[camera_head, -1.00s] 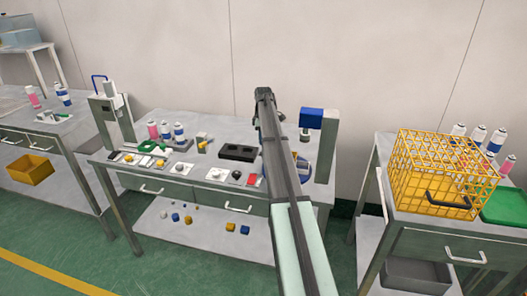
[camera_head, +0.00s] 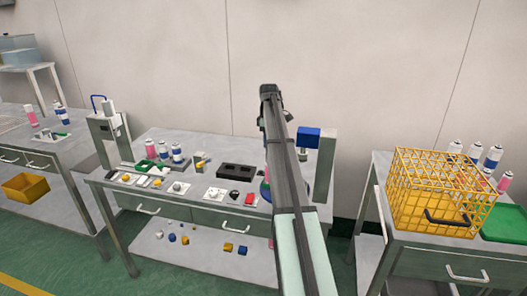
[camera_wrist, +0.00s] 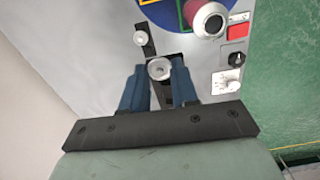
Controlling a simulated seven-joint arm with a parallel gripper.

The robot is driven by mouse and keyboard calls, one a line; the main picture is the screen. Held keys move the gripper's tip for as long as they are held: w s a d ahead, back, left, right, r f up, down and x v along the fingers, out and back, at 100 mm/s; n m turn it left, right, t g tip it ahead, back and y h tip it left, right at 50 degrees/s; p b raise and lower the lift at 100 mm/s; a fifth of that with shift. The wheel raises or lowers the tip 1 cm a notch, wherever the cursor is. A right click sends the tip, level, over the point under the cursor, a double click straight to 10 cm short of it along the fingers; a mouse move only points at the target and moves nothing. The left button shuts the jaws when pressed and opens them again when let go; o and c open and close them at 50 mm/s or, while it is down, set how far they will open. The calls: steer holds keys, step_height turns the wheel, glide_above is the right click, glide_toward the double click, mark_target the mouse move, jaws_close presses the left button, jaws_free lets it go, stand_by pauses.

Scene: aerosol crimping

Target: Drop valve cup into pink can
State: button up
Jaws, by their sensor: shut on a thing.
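My gripper (camera_wrist: 158,67) shows in the wrist view with two blue fingers shut on a small round silver valve cup (camera_wrist: 159,69). The cup is held above the grey bench and a dark strip. The pink can (camera_wrist: 208,20) stands on a blue disc ahead and to the right of the gripper, apart from the cup. Its open silver top faces the camera. In the head view my arm hides the gripper and cup, and a pink patch (camera_head: 267,170) of the can shows beside the arm.
A blue-headed press (camera_head: 309,138) stands right of my arm. A black block (camera_head: 238,171), several cans (camera_head: 163,151) and small control panels (camera_head: 215,195) lie to the left. A yellow wire crate (camera_head: 440,190) is on the right bench. A small silver round piece (camera_wrist: 140,38) sits by the dark strip.

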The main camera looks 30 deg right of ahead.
steer(key=s+a+m, duration=0.1)
steer(key=s, duration=0.1)
steer(key=s+a+m, duration=0.1)
steer(key=s, duration=0.1)
steer(key=s+a+r+m, duration=0.1)
steer(key=s, duration=0.1)
steer(key=shift+s, duration=0.35)
steer(key=shift+s+a+m, duration=0.1)
steer(key=shift+s+m, duration=0.05)
steer(key=shift+m, duration=1.05)
steer(key=shift+f, duration=0.1)
steer(key=shift+f, duration=1.45)
steer(key=shift+f, duration=0.15)
steer(key=o, duration=0.8)
